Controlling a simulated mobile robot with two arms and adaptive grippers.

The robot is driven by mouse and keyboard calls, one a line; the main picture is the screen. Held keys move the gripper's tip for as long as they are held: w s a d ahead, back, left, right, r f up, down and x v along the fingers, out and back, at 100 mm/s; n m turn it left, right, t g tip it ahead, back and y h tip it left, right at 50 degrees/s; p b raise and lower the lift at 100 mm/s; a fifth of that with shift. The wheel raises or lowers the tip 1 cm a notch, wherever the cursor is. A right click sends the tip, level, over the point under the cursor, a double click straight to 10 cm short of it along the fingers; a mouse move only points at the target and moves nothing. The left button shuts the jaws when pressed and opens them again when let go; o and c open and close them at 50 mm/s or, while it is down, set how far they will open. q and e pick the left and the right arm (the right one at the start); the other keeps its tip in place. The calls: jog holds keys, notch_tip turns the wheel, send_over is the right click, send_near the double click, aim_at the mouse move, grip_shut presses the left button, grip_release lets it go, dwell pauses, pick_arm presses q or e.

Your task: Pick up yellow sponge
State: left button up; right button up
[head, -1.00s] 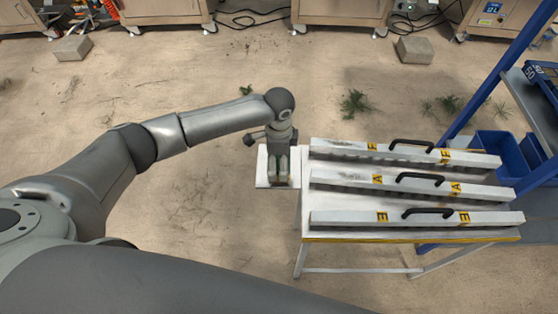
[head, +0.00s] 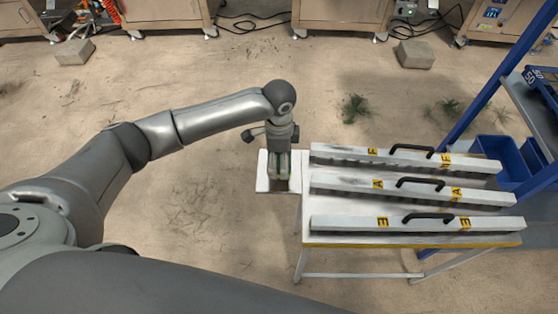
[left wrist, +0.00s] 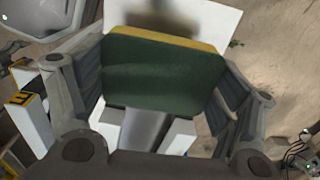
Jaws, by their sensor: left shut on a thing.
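The sponge (left wrist: 163,75) fills the middle of the left wrist view, with a dark green face and a yellow strip along its far edge. My left gripper (head: 279,176) is shut on it, with one finger on each side. In the head view the gripper is over the small white shelf (head: 263,184) at the left end of the table, and the sponge is mostly hidden between the fingers. The sponge appears held above the shelf; the exact gap cannot be told. My right gripper is not in view.
The white table (head: 312,237) carries three long white bars with black handles, the nearest bar (head: 350,222) at the front edge. A blue rack (head: 497,85) with blue bins (head: 497,150) stands at the right. Floor left of the table is mostly clear.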

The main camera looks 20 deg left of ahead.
pick_arm(q)
jog(key=s+r, duration=0.4)
jog(key=r, duration=0.1)
jog(key=shift+s+d+r, duration=0.2)
jog(key=shift+s+d, duration=0.15)
jog(key=shift+d, duration=0.05)
jog(key=s+d+r, duration=0.1)
jog(key=s+r, duration=0.2)
jog(key=s, duration=0.5)
jog(key=shift+s+d+r, duration=0.3)
jog(key=shift+d, duration=0.05)
jog(key=shift+c, duration=0.4)
